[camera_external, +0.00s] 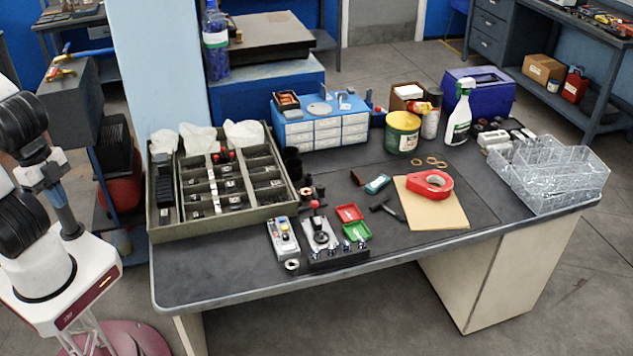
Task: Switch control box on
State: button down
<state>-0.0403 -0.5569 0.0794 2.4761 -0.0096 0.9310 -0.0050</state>
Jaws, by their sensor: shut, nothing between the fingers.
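A small pale grey control box (283,238) with coloured buttons on its top lies near the front edge of the table, left of centre. Beside it on the right is another pale grey unit (320,234) with a round black knob. I cannot tell which way any switch is set at this size. My gripper (70,232) hangs at the left, close to my own base, pointing down. It is shut and empty, well away from the table and both boxes.
A large compartment tray (158,226) stands left on the table, behind the boxes. A black block with metal knobs (338,257), a red dish (349,213) and a green dish (356,232) sit right of them. The table's front right is bare.

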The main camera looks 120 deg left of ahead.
jog(key=w+a+n, duration=0.2)
jog(key=w+a, duration=0.5)
jog(key=w, duration=0.4)
jog(key=n+g, duration=0.2)
jog(key=n, duration=0.4)
send_over(286, 248)
notch_tip(286, 248, down, 18)
jog(key=shift+s+f, duration=0.1)
jog(key=shift+f, duration=0.1)
notch_tip(286, 248, down, 14)
jog(key=shift+r, duration=0.15)
